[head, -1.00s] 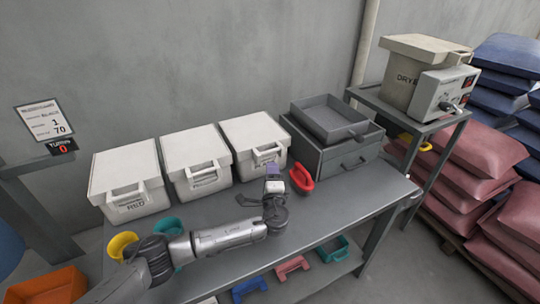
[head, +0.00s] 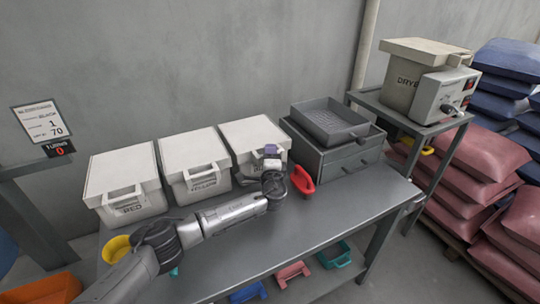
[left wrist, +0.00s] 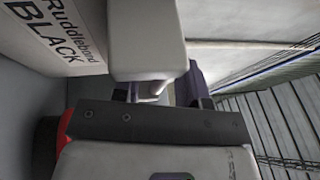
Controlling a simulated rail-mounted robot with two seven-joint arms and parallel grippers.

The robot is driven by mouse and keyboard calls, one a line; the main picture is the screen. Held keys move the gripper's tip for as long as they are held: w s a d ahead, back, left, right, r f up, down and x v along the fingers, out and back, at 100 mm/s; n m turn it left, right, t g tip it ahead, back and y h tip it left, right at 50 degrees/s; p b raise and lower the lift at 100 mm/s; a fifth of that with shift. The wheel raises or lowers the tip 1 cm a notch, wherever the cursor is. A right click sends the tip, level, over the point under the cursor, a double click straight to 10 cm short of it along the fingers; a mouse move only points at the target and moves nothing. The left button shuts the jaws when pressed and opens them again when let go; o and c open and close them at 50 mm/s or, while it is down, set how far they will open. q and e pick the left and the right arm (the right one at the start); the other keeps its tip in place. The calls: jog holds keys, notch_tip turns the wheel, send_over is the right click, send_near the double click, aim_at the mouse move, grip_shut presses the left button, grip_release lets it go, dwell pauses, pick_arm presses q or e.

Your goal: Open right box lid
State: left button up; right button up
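The right box (head: 253,133) is white with a closed white lid and stands at the right end of a row of three boxes. In the left wrist view its label (left wrist: 72,40) reads "BLACK". The lid's white handle (left wrist: 147,50) is close in front of my left gripper. My left gripper (head: 270,151) is at the front of this box, by the lid's handle, and covers part of it. In the wrist view its dark fingers (left wrist: 158,92) stand apart, with the handle close at their tips. Contact cannot be told. My right gripper is not in view.
Two more closed white boxes (head: 125,178) (head: 194,160) stand to the left. A red scoop-like item (head: 303,180) lies just right of my gripper. A grey tray (head: 330,120) sits on a drawer unit to the right. The table's front right (head: 340,205) is clear.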

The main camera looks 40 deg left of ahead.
pick_arm(q)
jog(key=shift+c, duration=0.5)
jog(key=c, duration=0.6)
grip_shut()
jog(key=shift+r, duration=0.1)
